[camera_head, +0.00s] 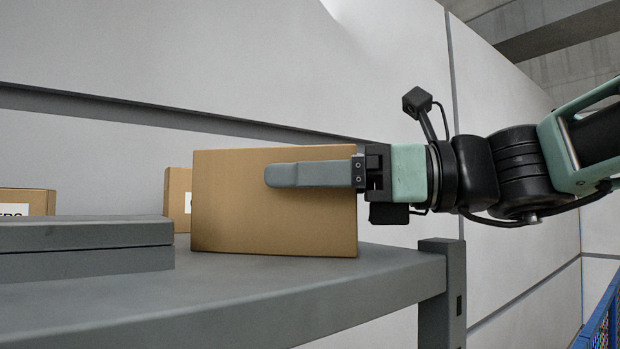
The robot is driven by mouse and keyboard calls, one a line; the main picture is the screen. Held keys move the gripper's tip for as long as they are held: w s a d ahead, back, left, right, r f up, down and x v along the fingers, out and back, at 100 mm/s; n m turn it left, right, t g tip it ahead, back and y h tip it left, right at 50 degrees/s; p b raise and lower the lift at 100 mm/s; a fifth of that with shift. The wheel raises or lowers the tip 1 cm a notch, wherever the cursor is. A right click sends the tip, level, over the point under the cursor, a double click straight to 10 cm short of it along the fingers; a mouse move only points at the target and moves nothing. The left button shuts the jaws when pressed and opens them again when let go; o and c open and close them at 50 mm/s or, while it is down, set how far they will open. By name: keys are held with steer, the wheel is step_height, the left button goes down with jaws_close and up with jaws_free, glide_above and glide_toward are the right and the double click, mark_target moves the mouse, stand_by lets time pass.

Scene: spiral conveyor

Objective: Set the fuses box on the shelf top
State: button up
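A brown cardboard box (235,220) is at the right end of the grey shelf top (260,290). Its lower edge appears to be at the shelf surface; I cannot tell whether it rests fully on it. No label shows on its visible face, so I cannot read whether it is the fuses box. My gripper (300,174) reaches in from the right, with one grey finger lying along the box's near face. The other finger is hidden behind the box. The gripper appears shut on the box.
Another brown box (178,200) with a partly hidden white label stands behind. A labelled box (27,201) is at the far left, behind grey slabs (85,247). A shelf post (442,290) stands at the right corner. A blue mesh rail (603,320) shows at lower right.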

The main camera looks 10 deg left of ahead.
steer(key=shift+r, duration=0.2)
steer(key=d+b, duration=0.1)
steer(key=d, duration=0.2)
steer(key=d+b, duration=0.1)
steer(key=d, duration=0.3)
steer(key=w+d+b, duration=0.1)
steer(key=d+b, duration=0.1)
steer(key=d, duration=0.2)
steer(key=shift+f, duration=0.15)
steer(key=shift+d, duration=0.5)
